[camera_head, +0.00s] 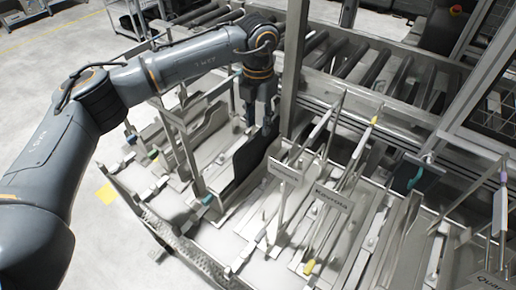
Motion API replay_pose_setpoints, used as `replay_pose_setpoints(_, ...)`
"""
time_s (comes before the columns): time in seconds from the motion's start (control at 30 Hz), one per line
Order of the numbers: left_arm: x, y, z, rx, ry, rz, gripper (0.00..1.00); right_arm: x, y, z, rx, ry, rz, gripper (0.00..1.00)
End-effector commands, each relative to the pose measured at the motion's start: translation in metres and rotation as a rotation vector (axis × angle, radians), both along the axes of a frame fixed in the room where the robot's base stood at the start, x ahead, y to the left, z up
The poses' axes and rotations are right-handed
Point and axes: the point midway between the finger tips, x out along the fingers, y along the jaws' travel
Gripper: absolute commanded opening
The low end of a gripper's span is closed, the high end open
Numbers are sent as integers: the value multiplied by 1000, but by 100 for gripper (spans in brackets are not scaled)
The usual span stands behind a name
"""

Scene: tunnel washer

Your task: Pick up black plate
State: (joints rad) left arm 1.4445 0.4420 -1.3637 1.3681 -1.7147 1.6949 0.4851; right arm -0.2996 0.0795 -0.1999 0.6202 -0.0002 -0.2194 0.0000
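The black plate (246,160) stands on edge in a slot of the metal rack, left of the picture's middle. It is a dark, flat sheet with a stepped outline. My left gripper (259,126) points down at the plate's upper right end, its fingertips close to the top edge. I cannot tell whether the fingers touch the plate or how far apart they are. My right gripper is not in view.
The metal rack (172,228) holds several upright grey plates and labelled dividers, including a sign (331,199). A vertical post (293,70) stands just right of my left gripper. A roller conveyor (345,62) runs behind. Open floor lies at the left.

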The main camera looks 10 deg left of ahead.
Motion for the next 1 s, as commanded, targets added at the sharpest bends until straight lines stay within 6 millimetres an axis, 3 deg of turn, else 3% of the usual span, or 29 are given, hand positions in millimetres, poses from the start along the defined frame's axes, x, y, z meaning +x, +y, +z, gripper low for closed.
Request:
replay_pose_setpoints(0.2,5,2,-26,2,5,1,36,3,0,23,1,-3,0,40)
replay_pose_setpoints(0.33,5,2,-44,2,4,0,36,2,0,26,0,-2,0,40)
replay_pose_setpoints(0.63,6,2,-51,0,1,0,36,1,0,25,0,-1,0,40)
replay_pose_setpoints(0.8,5,2,-50,0,1,0,1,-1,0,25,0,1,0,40)
replay_pose_setpoints(1.0,5,2,-50,0,1,0,0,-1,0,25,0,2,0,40)
